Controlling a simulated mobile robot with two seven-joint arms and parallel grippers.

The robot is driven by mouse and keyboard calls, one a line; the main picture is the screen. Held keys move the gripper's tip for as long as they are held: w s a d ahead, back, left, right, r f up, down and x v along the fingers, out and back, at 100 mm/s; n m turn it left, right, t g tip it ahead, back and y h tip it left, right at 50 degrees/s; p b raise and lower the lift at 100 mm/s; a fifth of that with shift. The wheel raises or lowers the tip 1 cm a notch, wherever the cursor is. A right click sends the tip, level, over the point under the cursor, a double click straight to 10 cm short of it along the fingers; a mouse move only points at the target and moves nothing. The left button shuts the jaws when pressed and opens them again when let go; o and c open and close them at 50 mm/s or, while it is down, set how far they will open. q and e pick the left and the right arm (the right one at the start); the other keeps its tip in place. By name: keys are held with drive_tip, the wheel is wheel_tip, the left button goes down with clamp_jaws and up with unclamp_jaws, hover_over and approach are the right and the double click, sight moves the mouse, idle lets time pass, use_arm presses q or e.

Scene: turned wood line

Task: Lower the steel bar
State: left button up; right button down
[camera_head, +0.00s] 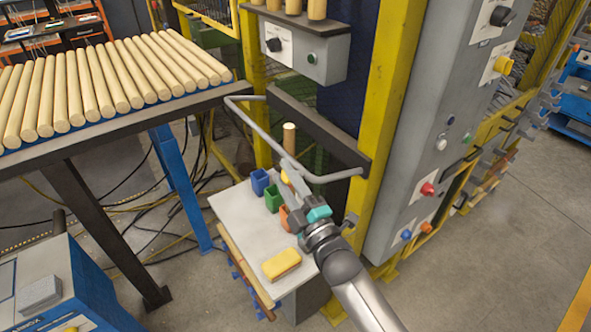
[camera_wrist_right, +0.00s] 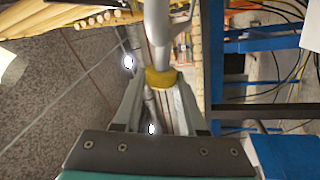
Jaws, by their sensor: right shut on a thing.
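The steel bar (camera_head: 258,131) is a bent grey tube on the front of the yellow-framed machine. It stands out from the dark crosspiece behind it. My right gripper (camera_head: 289,172) reaches up from the lower right and is shut on the bar near its front. In the right wrist view the grey bar (camera_wrist_right: 157,35) runs down to a yellow sleeve (camera_wrist_right: 161,78) between my fingertips. The fingers partly hide the grip in the head view. My left gripper is not in view.
A small table (camera_head: 240,213) below the bar holds blue, green and orange cups and a yellow sponge (camera_head: 281,264). A rack of wooden rods (camera_head: 100,80) stands at the left. A grey control cabinet (camera_head: 430,130) rises close to my right arm.

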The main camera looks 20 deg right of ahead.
wheel_tip(320, 180, down, 6)
drive_tip(key=n+y+b, duration=0.1)
drive_tip(key=n+b, duration=0.3)
drive_tip(key=shift+s+a+n+y+b, duration=0.15)
drive_tip(key=shift+a+n+y+b, duration=0.15)
drive_tip(key=shift+a+y+b, duration=0.1)
drive_tip(key=c, duration=0.8)
unclamp_jaws()
drive_tip(key=shift+f, duration=0.1)
drive_tip(key=shift+o, duration=0.2)
drive_tip(key=v, duration=1.5)
drive_tip(key=shift+s+d, duration=0.1)
